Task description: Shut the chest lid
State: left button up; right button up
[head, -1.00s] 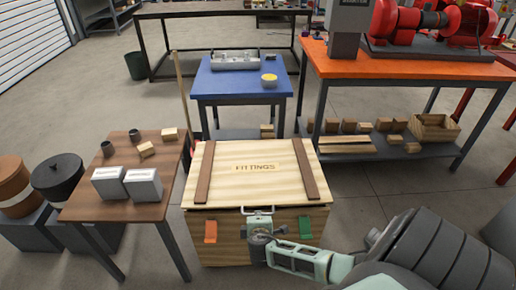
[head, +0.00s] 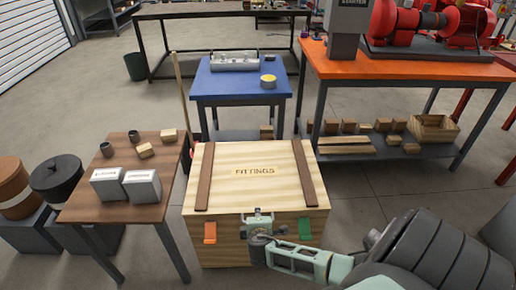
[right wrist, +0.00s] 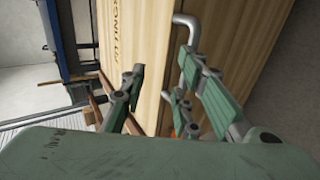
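The wooden chest (head: 228,250) stands on the floor at the picture's centre in the head view. Its pale lid (head: 255,172), marked FITTINGS and crossed by two brown straps, lies flat with no clear gap along the front edge. An orange latch (head: 210,232) and a green latch (head: 304,229) are on the front. My right gripper (head: 260,228) is at the front middle by the lid edge. In the right wrist view, my right gripper (right wrist: 162,70) has its fingers apart; a grey bar handle (right wrist: 187,24) runs beside the right finger. My left gripper is not in view.
A brown table (head: 120,198) with grey boxes, cups and wood blocks stands left of the chest. A blue table (head: 240,85) is behind it. An orange bench (head: 400,68) with red machinery is at the back right. Floor is open right of the chest.

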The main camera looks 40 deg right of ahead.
jog(key=v, duration=1.2)
dwell(0.3)
jog(key=s+a+f+m+g+y+p, duration=0.1)
jog(key=s+a+f+g+y, duration=0.15)
jog(key=s+f, duration=0.75)
jog(key=s+a+f+m+g+y, duration=0.25)
jog(key=s+f, duration=0.25)
jog(key=f, duration=0.8)
pick_arm(q)
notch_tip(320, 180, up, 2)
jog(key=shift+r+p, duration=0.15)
jog(key=shift+p, duration=0.5)
pick_arm(e)
jog(key=s+a+f+m+g+y, duration=0.1)
jog(key=s+a+f, duration=0.3)
jog(key=s, duration=0.5)
jog(key=s+a+f+m+g+y, duration=0.1)
jog(key=s+a+f+m, duration=0.2)
jog(key=s, duration=0.7)
notch_tip(320, 180, down, 3)
jog(key=shift+s+a+r+g, duration=0.1)
jog(key=shift+s+a+g, duration=0.2)
jog(key=shift+a, duration=0.1)
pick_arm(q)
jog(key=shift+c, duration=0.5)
